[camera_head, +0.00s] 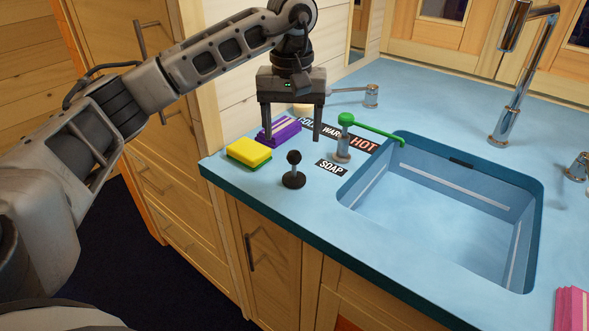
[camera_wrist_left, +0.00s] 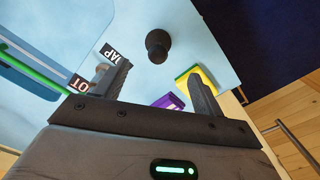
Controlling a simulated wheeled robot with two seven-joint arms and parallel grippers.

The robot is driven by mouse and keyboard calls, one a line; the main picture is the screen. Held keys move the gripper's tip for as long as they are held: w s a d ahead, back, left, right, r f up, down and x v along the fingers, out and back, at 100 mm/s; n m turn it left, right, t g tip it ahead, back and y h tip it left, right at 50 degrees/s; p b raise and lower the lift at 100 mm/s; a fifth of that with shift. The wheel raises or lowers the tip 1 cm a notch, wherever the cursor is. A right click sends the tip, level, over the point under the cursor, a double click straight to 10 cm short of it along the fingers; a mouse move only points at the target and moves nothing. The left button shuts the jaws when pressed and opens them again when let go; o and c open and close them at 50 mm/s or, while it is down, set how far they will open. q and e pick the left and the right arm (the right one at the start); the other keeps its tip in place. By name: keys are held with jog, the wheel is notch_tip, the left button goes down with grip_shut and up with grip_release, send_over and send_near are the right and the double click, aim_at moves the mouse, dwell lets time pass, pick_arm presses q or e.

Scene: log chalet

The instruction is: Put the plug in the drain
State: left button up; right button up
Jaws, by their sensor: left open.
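The black plug (camera_head: 293,171), with a round base and a knobbed stem, stands upright on the blue counter beside the SOAP label. It also shows in the left wrist view (camera_wrist_left: 158,43), beyond my fingertips. The blue sink basin (camera_head: 440,215) is to the right; I cannot make out a drain hole in its floor. A dark slot (camera_head: 462,162) shows in its back wall. My left gripper (camera_head: 291,138) is open and empty, above the counter behind the plug. It also shows in the left wrist view (camera_wrist_left: 160,82). My right gripper is not in view.
A yellow-green sponge (camera_head: 249,153) and a purple sponge (camera_head: 280,131) lie left of and behind the plug. A green-handled tap lever (camera_head: 372,128) reaches toward the sink. A chrome faucet (camera_head: 522,70) stands behind the basin. Pink sponges (camera_head: 572,308) are at the lower right.

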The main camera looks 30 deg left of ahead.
aim_at(294, 155)
pick_arm(q)
notch_tip(294, 155, down, 4)
jog(key=shift+r, duration=0.25)
jog(key=shift+s+d+f+p, duration=0.15)
jog(key=shift+f+p, duration=0.15)
jog(key=shift+f, duration=1.05)
jog(key=shift+d+f+p, duration=0.15)
jog(key=shift+f+p, duration=0.15)
jog(key=shift+f, duration=1.05)
jog(key=c, duration=1.1)
